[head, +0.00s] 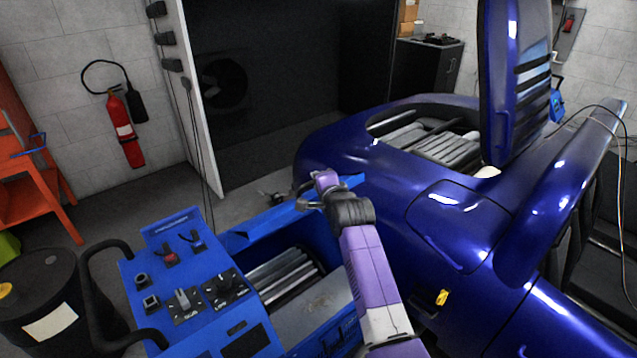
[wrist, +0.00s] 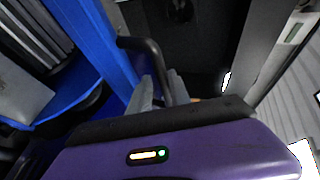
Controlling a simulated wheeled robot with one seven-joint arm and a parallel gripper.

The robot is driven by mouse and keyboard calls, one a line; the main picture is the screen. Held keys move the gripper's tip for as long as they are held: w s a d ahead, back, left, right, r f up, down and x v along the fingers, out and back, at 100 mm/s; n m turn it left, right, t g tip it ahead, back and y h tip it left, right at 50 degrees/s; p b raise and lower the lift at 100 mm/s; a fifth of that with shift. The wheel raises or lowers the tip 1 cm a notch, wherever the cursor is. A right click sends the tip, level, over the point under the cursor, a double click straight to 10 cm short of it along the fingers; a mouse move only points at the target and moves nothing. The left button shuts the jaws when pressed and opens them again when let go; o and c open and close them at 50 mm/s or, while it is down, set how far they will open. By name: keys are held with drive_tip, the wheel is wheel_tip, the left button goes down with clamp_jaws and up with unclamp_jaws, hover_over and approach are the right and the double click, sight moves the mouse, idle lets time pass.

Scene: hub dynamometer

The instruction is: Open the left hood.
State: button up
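The blue dynamometer unit (head: 180,290) stands at the lower left in the head view. A narrow blue panel (head: 290,214), seen almost edge-on, rises over its roller opening; it looks like the hood tilted up, but I cannot tell its full angle. The blue panel (wrist: 102,40) also shows on the left of the wrist view, with a curved black handle (wrist: 147,52). My gripper (head: 312,200) is at the panel's upper edge in the head view. In the wrist view, the grey fingers of my gripper (wrist: 161,85) lie close on both sides of the handle.
A blue car (head: 390,190) with a raised panel (head: 512,80) stands close on the right of my arm. A black drum (head: 50,300) and an orange rack (head: 35,180) are at the left. A red fire extinguisher (head: 122,130) hangs on the wall.

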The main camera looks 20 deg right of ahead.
drive_tip(key=shift+s, duration=0.15)
drive_tip(key=b+v, duration=0.1)
drive_tip(key=v, duration=0.6)
drive_tip(key=shift+s+r, duration=0.2)
drive_tip(key=shift+s, duration=0.05)
